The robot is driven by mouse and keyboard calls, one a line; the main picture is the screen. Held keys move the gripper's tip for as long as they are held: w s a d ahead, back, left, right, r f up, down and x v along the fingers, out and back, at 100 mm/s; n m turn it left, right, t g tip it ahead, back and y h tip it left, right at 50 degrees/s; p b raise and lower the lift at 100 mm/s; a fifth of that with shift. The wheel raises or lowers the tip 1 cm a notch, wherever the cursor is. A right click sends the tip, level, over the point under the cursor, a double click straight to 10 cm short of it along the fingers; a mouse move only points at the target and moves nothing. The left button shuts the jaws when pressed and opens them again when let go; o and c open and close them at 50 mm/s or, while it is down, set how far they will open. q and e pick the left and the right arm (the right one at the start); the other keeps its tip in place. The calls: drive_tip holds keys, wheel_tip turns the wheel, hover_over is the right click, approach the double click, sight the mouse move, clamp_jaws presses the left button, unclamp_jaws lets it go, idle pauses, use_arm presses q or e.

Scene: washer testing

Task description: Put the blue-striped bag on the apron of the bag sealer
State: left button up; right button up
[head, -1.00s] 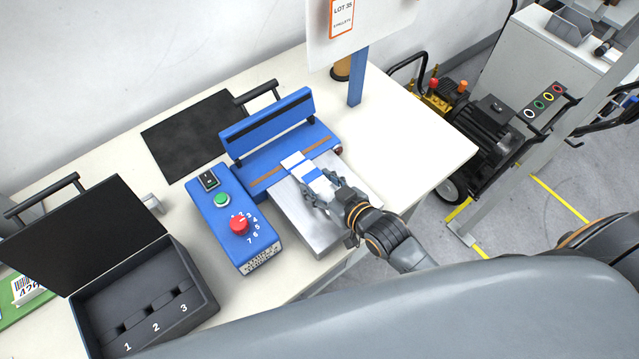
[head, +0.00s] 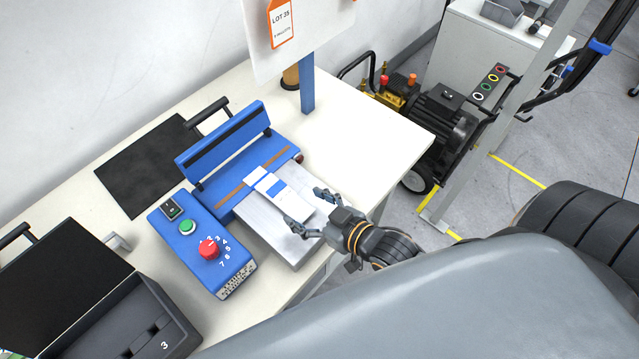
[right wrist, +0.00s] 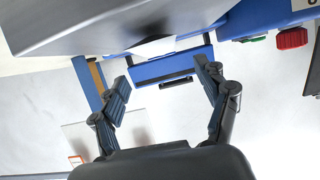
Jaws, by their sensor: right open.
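The white bag with blue stripes (head: 283,196) lies flat on the bag sealer's grey metal apron (head: 268,232). Its far end reaches the brown strip of the blue bag sealer (head: 222,145). My right gripper (head: 307,207) is open and empty, just off the bag's near end, over the apron's right part. The open right gripper (right wrist: 165,100) also shows in the right wrist view, with the apron's grey metal (right wrist: 110,22) along the top. My left gripper is not in view.
A blue control box (head: 200,240) with green and red knobs stands left of the apron. A black mat (head: 140,165) and an open black case (head: 150,320) lie further left. A blue post (head: 307,85) holds a sign. The table's right part is clear.

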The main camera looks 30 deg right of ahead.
drive_tip(key=shift+v, duration=2.15)
drive_tip(key=shift+w, duration=0.1)
drive_tip(key=shift+d+f+g, duration=0.1)
drive_tip(key=shift+f+g, duration=0.15)
drive_tip(key=shift+g, duration=0.05)
drive_tip(key=s+f+g+h, duration=0.1)
drive_tip(key=s+d+f+g+h, duration=0.1)
drive_tip(key=g, duration=0.1)
drive_tip(key=f+m+g+h, duration=0.1)
drive_tip(key=shift+s+d, duration=0.4)
drive_tip(key=s+d+m+g+h, duration=0.1)
drive_tip(key=s+g, duration=0.3)
drive_tip(key=s, duration=0.2)
wheel_tip(320, 180, down, 27)
drive_tip(key=s+g, duration=0.2)
drive_tip(key=s+d+f+g, duration=0.1)
drive_tip(key=s+d+f, duration=0.2)
drive_tip(key=s+f, duration=1.2)
drive_tip(key=shift+s+d+f+h, duration=0.2)
drive_tip(key=shift+s+f+h, duration=0.15)
drive_tip(key=shift+s, duration=0.35)
